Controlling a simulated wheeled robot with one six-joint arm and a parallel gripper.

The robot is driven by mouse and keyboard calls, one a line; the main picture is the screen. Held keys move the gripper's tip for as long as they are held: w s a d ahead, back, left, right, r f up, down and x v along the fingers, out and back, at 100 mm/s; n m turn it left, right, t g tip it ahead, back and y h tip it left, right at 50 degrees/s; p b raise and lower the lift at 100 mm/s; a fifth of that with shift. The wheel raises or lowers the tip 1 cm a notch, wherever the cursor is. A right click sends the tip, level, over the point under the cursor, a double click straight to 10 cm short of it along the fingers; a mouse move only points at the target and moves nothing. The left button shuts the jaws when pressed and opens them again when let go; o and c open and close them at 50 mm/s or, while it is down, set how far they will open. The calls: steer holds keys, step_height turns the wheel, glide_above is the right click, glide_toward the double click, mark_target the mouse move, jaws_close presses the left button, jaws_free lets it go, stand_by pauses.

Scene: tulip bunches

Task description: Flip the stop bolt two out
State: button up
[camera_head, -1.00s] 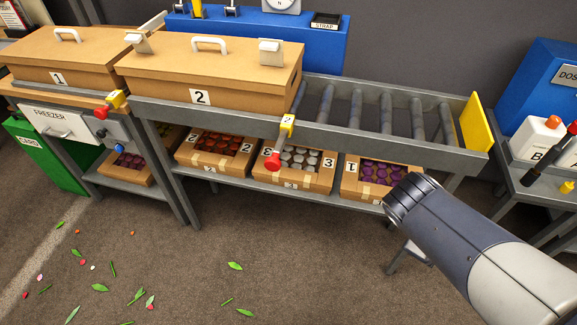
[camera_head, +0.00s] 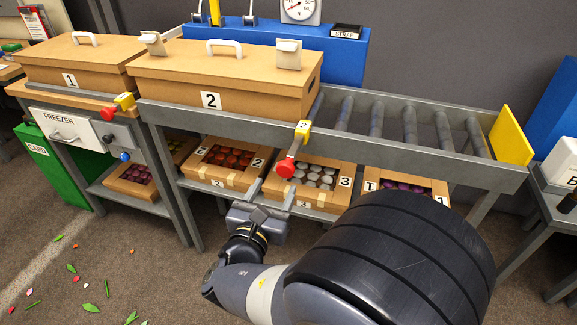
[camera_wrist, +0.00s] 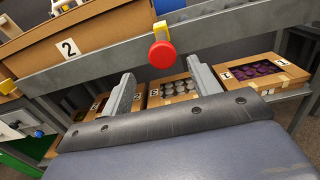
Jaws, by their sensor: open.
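Stop bolt two is a yellow block with a grey lever and a red knob (camera_head: 286,168) on the front rail of the roller conveyor, just right of the lidded box marked 2 (camera_head: 215,75). Its lever hangs down and forward across the rail in the head view. In the wrist view the red knob (camera_wrist: 162,54) is upper centre, with the yellow block behind it. My gripper (camera_head: 272,193) is open and empty, just below and in front of the knob. In the wrist view its two fingers (camera_wrist: 160,78) stand apart, left and right of the knob, not touching it.
A similar bolt with a red knob (camera_head: 108,114) is at the left, by the lidded box marked 1 (camera_head: 70,60). Open cartons of tulips (camera_head: 313,196) stand on the shelf under the rail. Empty rollers (camera_head: 408,122) lie to the right, ending at a yellow plate (camera_head: 511,135).

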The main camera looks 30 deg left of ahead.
mark_target(288, 160)
steer(key=w, duration=0.3)
steer(key=w+a, duration=0.1)
steer(key=w, duration=0.6)
steer(key=shift+a, duration=0.3)
steer(key=shift+c, duration=0.5)
